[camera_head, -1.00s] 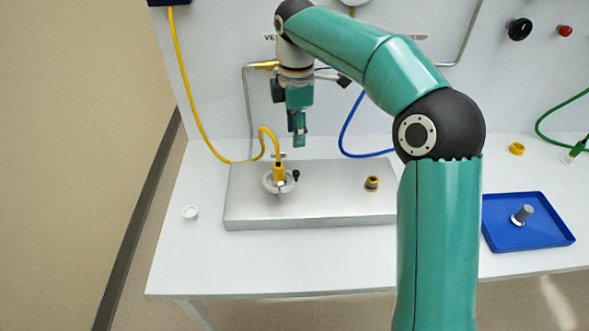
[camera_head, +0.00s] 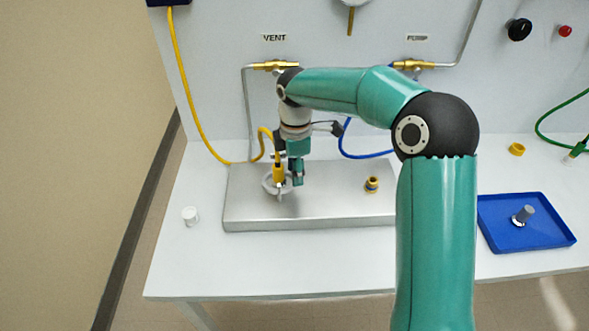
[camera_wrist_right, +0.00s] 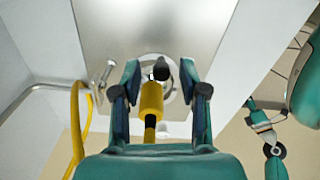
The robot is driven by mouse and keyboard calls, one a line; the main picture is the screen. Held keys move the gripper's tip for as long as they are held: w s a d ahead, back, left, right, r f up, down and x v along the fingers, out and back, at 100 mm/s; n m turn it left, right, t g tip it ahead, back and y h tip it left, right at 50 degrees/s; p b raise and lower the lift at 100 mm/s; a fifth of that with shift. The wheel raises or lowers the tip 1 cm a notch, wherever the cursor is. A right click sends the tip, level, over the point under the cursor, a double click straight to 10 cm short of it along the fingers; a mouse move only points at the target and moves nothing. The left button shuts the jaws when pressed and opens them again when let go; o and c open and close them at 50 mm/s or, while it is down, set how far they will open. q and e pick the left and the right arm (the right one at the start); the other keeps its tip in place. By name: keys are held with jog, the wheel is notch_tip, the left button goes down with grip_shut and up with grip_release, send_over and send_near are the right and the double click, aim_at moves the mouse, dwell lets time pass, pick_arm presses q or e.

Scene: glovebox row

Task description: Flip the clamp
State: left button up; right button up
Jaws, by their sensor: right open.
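The clamp (camera_head: 267,183) is a pale ring around a fitting on the left part of the metal plate. A yellow plug (camera_head: 279,172) with a yellow hose stands at it. My right gripper (camera_head: 298,182) points down beside the plug and partly covers the clamp. In the right wrist view, my right gripper (camera_wrist_right: 160,73) is open, with one finger on each side of the yellow plug (camera_wrist_right: 151,98) and a black knob (camera_wrist_right: 161,68). The clamp ring (camera_wrist_right: 173,92) shows partly behind them. I cannot tell whether a finger touches anything. My left gripper is not seen.
The metal plate (camera_head: 330,208) also carries a yellow-and-black fitting (camera_head: 372,184). A white cap (camera_head: 190,216) lies left of it. A blue tray (camera_head: 500,238) with a grey part (camera_head: 524,214) is at the right. A blue hose (camera_head: 347,145) hangs behind the plate.

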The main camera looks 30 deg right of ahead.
grip_shut()
jog(key=shift+w+r+n+p, duration=0.2)
jog(key=shift+w+n+p, duration=0.2)
jog(key=shift+n+p, duration=0.4)
jog(key=shift+w+f+n+p, duration=0.1)
jog(key=shift+w+n+p, duration=0.2)
jog(key=shift+n, duration=0.5)
grip_release()
jog(key=shift+w, duration=0.1)
jog(key=shift+a, duration=0.1)
notch_tip(320, 180, up, 12)
